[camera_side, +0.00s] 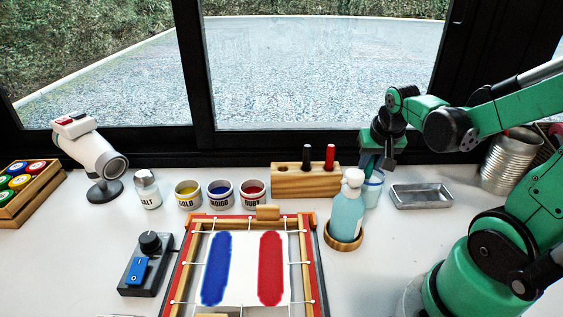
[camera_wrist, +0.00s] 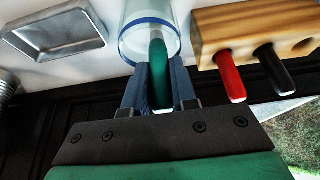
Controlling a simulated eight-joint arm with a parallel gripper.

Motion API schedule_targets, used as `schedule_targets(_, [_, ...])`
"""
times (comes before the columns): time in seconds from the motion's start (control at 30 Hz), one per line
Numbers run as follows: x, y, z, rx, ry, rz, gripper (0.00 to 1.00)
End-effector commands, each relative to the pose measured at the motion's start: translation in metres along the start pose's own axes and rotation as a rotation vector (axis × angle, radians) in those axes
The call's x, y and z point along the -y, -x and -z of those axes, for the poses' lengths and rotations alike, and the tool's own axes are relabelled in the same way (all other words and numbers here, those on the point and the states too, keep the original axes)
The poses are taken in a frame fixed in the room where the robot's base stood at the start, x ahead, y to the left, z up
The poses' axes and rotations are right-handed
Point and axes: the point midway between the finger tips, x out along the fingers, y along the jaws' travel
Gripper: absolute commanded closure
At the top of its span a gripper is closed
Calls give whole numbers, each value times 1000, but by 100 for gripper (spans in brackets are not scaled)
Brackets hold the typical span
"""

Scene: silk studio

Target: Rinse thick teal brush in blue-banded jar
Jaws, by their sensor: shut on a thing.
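My gripper (camera_wrist: 160,90) is shut on the thick teal brush (camera_wrist: 159,62) in the wrist view. The brush's lower part reaches into the mouth of the clear blue-banded jar (camera_wrist: 127,38). In the side view the jar (camera_side: 374,187) stands behind the spray bottle, partly hidden by it, and my gripper (camera_side: 376,166) is just above it. The brush tip is hidden, so I cannot tell how deep it is.
A wooden block (camera_side: 306,186) with a black and a red brush stands left of the jar. The blue bottle (camera_side: 347,212) is in front. A metal tray (camera_side: 421,196) lies right. Three dye cups and a framed silk (camera_side: 245,268) with blue and red stripes are left.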

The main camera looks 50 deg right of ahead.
Motion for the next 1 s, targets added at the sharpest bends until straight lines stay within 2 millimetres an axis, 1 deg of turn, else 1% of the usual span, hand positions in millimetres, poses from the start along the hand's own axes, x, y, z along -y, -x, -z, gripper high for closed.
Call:
schedule_targets(0.07, [0,-3,-6,0,0,0,100])
schedule_targets(0.17, [-7,4,-7,0,-2,-1,100])
schedule_targets(0.3, [-16,7,0,0,-4,-1,100])
schedule_targets(0.47, [-14,-7,3,0,0,0,100])
schedule_targets(0.5, [-14,-2,5,0,1,0,100])
schedule_targets(1.0, [-10,38,19,0,1,0,100])
